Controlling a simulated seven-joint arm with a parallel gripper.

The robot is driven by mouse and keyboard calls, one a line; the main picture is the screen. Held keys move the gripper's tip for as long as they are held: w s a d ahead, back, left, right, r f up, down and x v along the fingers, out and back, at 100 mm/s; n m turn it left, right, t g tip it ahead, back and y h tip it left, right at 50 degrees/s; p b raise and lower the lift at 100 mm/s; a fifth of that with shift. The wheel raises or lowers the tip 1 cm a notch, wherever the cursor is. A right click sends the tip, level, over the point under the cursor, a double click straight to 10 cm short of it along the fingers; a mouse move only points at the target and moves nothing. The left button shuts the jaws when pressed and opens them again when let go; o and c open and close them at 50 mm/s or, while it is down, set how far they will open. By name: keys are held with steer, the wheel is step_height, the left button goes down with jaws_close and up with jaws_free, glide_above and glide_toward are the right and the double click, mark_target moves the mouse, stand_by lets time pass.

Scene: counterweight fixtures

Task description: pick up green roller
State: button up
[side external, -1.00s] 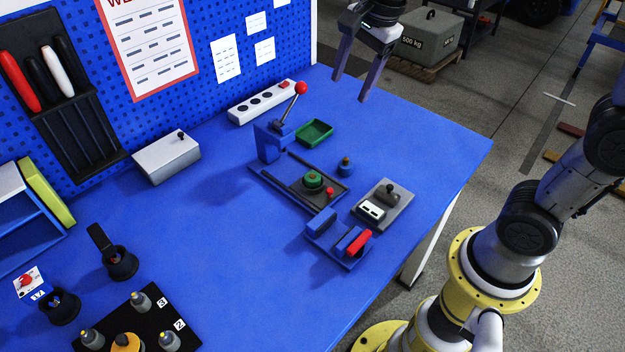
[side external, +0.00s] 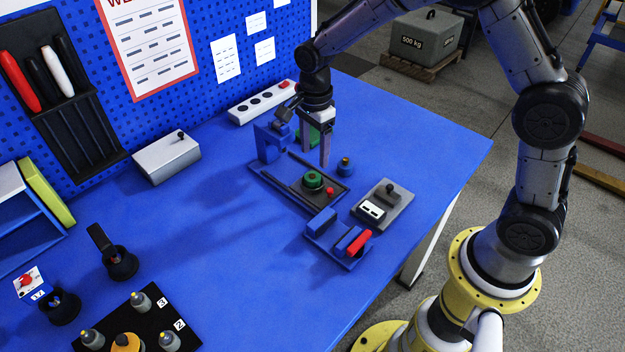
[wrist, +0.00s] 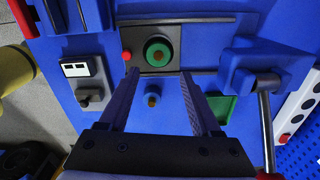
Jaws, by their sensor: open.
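The green roller (side external: 313,180) is a round green piece with a dark centre, sitting in a dark grey fixture (side external: 285,182) on the blue table. It also shows in the wrist view (wrist: 158,51), just beyond my fingertips and roughly centred between them, its middle brownish there. My gripper (side external: 314,160) points down with its fingers apart and empty, above and slightly behind the roller in the side view. In the wrist view my gripper (wrist: 159,72) frames a blue knob with a brass top (wrist: 152,97) between its fingers, lower down on the table.
A red button (side external: 330,191) sits beside the roller. A green tray (wrist: 222,106), a grey switch box (side external: 386,206) and a blue clamp with red handle (side external: 357,242) are nearby.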

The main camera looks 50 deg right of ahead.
mark_target(312, 175)
steer(key=shift+s+a+f, duration=0.1)
steer(key=shift+a+f, duration=0.15)
steer(key=shift+f, duration=1.25)
steer(key=shift+s+a+f, duration=0.1)
steer(key=shift+a+f, duration=0.1)
steer(key=shift+f, duration=1.3)
steer(key=shift+w, duration=0.1)
jaws_close()
